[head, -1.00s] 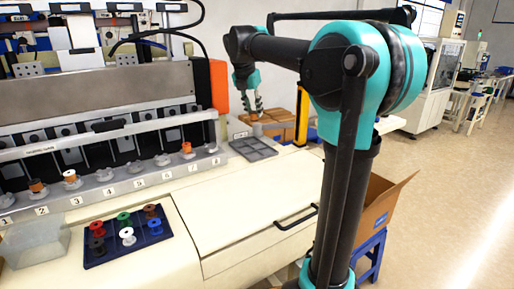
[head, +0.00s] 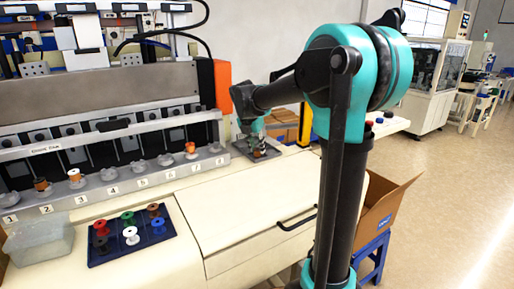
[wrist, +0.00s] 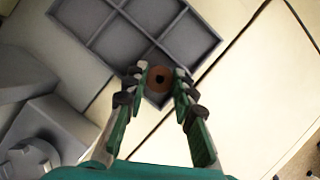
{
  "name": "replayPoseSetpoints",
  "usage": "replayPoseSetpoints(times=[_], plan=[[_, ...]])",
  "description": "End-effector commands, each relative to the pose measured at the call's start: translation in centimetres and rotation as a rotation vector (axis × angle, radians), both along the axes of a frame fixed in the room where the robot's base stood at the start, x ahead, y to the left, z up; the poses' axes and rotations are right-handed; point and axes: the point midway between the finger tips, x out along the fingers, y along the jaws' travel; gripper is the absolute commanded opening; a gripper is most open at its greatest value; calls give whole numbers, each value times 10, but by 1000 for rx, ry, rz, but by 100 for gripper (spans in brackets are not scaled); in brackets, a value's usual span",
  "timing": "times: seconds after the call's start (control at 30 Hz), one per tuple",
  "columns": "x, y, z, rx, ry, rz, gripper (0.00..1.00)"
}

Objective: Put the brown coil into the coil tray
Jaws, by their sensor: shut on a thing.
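My gripper (head: 259,147) is shut on a brown coil (wrist: 159,79), which sits between the fingertips in the wrist view. A grey tray with several square compartments (wrist: 132,38) lies beneath. In the wrist view the coil overlaps the compartment at the tray's near corner; I cannot tell whether it touches the tray floor. The grey tray also shows in the head view (head: 240,148), partly hidden by my gripper. A blue tray (head: 157,240) at the front holds several coils, including another brown one (head: 153,210).
A machine with numbered grey holders (head: 111,190) runs along the left, some holding coils. A clear bin (head: 38,240) stands at front left. A cream cover with a black handle (head: 296,220) lies before the grey tray. Cardboard boxes (head: 283,134) stand behind it.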

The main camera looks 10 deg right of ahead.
Motion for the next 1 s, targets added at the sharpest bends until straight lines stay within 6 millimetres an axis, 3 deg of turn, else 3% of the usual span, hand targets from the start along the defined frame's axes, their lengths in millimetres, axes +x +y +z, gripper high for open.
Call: replayPoseSetpoints(times=[0.3,0.33,0.5,0.83,1.0], plan=[[0,0,-2,0,0,0,6],[0,0,-3,0,0,0,27],[0,0,-2,0,0,0,46],[0,0,0,0,0,0,46],[-6,5,18,-1,0,2,46]])
